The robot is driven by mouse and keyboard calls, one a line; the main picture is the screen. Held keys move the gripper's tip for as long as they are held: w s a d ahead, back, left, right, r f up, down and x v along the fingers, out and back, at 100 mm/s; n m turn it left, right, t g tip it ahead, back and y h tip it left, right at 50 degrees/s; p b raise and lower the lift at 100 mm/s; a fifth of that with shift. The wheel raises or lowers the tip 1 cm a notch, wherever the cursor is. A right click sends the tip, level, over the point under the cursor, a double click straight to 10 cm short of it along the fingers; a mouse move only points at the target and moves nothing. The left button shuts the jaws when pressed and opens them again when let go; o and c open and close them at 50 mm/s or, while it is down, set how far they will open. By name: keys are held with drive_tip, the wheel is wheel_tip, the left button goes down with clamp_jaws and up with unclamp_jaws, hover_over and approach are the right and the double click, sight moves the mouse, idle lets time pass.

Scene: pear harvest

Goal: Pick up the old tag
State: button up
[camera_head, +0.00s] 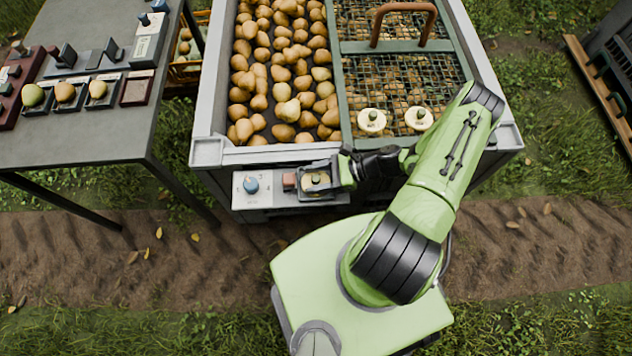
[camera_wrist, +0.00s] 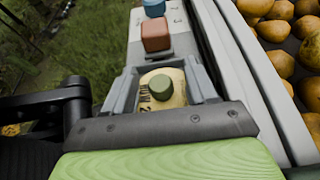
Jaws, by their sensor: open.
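A cream tag (camera_wrist: 163,97) with a dark green knob sits on the grey ledge at the crate's front. Dark lettering on it is partly readable. In the head view this tag (camera_head: 316,182) is small and partly covered by my gripper. My gripper (camera_wrist: 160,70) is open, with a grey finger on either side of the tag. I cannot tell whether the fingers touch it. In the head view my gripper (camera_head: 312,181) reaches the ledge from the right.
The crate (camera_head: 209,105) holds many pears on its left side. A red block (camera_wrist: 156,34) and a blue knob (camera_head: 251,185) stand on the ledge, left of the tag in the head view. A grey table (camera_head: 95,137) with several pears and devices stands at left.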

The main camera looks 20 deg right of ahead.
drive_tip(key=shift+c, duration=0.5)
clamp_jaws()
